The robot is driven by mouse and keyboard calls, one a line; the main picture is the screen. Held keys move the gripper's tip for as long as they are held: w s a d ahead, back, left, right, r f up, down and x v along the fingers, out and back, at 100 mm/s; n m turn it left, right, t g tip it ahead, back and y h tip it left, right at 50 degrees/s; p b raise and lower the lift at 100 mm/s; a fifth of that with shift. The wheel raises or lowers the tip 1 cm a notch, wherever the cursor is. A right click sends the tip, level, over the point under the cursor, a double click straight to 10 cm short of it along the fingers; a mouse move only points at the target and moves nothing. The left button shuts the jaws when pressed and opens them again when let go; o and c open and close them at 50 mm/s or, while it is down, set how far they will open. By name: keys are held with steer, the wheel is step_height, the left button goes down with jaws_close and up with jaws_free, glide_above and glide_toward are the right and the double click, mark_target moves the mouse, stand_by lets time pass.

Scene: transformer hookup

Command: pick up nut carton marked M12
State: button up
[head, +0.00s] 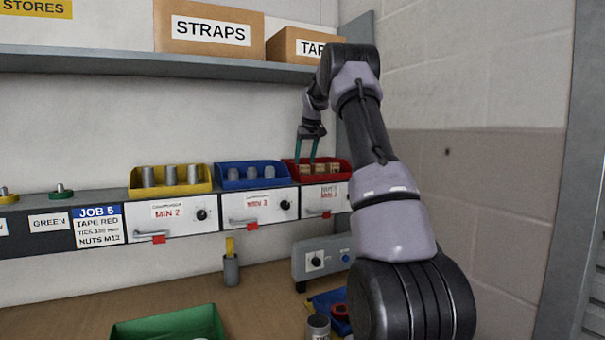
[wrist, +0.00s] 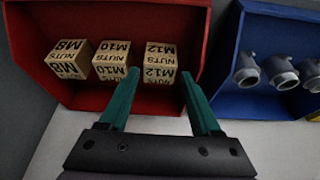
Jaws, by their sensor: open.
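The nut carton marked M12 (wrist: 160,62) is a small tan cube with black lettering in the wrist view. It stands upright in the red bin (wrist: 75,98), the rightmost of three tan cartons there. My gripper (wrist: 163,82) is open and empty. Its green fingers reach to the bin's front, one to the left and one to the right of the M12 carton, with the carton just beyond the tips. In the head view my gripper (head: 307,155) hangs at the red bin (head: 290,174), and the carton markings are too small to read.
The M10 carton (wrist: 110,60) stands close left of the M12 carton, and the M8 carton (wrist: 69,58) stands farther left. A blue bin (wrist: 237,75) with grey fittings adjoins on the right. A shelf (head: 150,64) with boxes runs above the bins.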

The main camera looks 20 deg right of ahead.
mark_target(303, 168)
steer(key=shift+w+f, duration=0.2)
steer(key=shift+w, duration=0.1)
steer(key=x, duration=0.4)
steer(key=shift+w+f, duration=0.15)
steer(key=shift+f, duration=0.15)
jaws_close()
